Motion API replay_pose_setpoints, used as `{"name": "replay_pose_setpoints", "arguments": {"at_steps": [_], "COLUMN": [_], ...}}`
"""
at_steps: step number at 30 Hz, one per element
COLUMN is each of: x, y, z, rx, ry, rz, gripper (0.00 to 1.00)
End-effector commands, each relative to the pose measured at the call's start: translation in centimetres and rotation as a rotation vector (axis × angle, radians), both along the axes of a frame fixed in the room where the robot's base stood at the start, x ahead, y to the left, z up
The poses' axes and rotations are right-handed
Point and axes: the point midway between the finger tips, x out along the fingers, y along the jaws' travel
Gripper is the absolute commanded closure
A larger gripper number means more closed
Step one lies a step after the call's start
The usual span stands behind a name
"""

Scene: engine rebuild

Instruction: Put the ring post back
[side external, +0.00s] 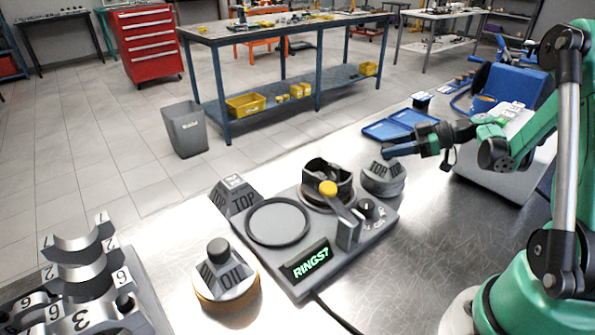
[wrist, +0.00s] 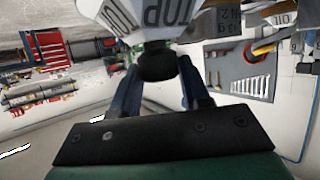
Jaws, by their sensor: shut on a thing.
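My gripper (side external: 388,153) is shut on a grey tapered ring post (side external: 382,178) marked TOP, at the far right corner of the grey ring stand (side external: 310,285). In the wrist view the blue fingers (wrist: 160,88) sit either side of the post's black knob (wrist: 157,62), with the lettered grey body (wrist: 155,18) beyond it. I cannot tell whether the post touches the surface beneath. Another TOP post (side external: 236,197) stands at the stand's left corner. An OIL post (side external: 225,275) with a black knob and a brass-coloured base stands at front left.
The stand carries a dark ring (side external: 278,222), a dark cylindrical part (side external: 328,183) with a yellow-knobbed lever, a dial (side external: 371,210) and a RINGS? display (side external: 306,263). Numbered bearing caps (side external: 85,275) stand at lower left. A blue tray (side external: 395,127) lies behind. Bare bench shows at front right.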

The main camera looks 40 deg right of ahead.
Motion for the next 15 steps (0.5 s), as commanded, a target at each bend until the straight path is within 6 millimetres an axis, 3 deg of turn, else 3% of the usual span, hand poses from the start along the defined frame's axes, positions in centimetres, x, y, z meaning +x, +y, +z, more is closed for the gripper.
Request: {"name": "replay_pose_setpoints", "arguments": {"at_steps": [5, 6, 9, 15], "x": [0.02, 0.02, 0.01, 0.01], "y": [-0.01, -0.02, -0.02, -0.02], "z": [-0.2, -0.29, -0.26, -0.24], "rx": [0.001, 0.0, 0.0, 0.0], "ry": [-0.001, 0.0, 0.0, 0.0], "rz": [0.0, 0.0, 0.0, 0.0], "gripper": [1.0, 0.57, 0.28, 0.28]}}
